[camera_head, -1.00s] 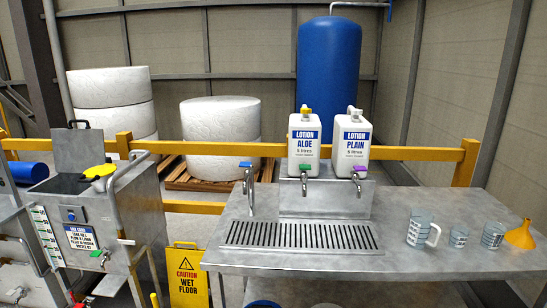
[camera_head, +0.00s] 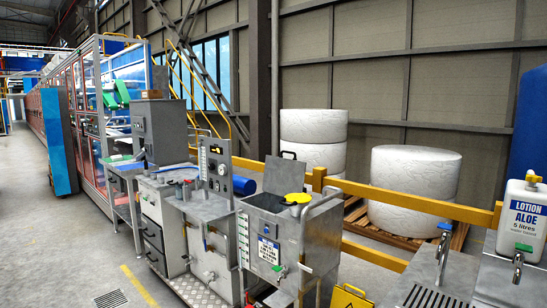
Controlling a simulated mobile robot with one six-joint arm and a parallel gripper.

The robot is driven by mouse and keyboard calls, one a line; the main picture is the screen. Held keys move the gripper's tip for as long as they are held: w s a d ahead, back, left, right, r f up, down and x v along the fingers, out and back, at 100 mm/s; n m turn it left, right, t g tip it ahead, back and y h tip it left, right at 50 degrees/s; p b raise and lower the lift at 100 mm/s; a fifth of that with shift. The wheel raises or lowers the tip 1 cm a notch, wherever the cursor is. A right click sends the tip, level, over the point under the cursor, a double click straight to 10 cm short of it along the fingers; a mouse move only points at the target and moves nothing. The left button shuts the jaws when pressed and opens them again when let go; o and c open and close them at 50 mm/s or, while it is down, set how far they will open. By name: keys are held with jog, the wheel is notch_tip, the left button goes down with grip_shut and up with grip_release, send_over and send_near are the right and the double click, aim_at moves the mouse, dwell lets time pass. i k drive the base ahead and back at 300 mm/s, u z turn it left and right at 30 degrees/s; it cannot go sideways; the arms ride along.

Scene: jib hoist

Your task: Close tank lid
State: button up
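The grey metal tank (camera_head: 262,236) stands right of centre, with a labelled front, a level scale on its left edge and a small tap low on its front. Its hinged lid (camera_head: 290,174) stands raised at the back of the top, with a dark handle at its upper edge. The dark opening (camera_head: 266,203) shows in front of the lid. A yellow rounded item (camera_head: 298,198) sits at the right of the opening. My gripper is not in view.
A curved rail (camera_head: 322,202) runs along the tank's right side. A yellow wet-floor sign (camera_head: 350,297) stands at its lower right. The lotion counter (camera_head: 480,282) is further right. A steel machine unit (camera_head: 205,250) stands to the left. Open floor (camera_head: 60,240) lies at far left.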

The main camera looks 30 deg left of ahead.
aim_at(282, 176)
jog(key=z, duration=0.95)
jog(key=k, duration=0.2)
jog(key=u, duration=3.7)
jog(key=i, duration=1.4)
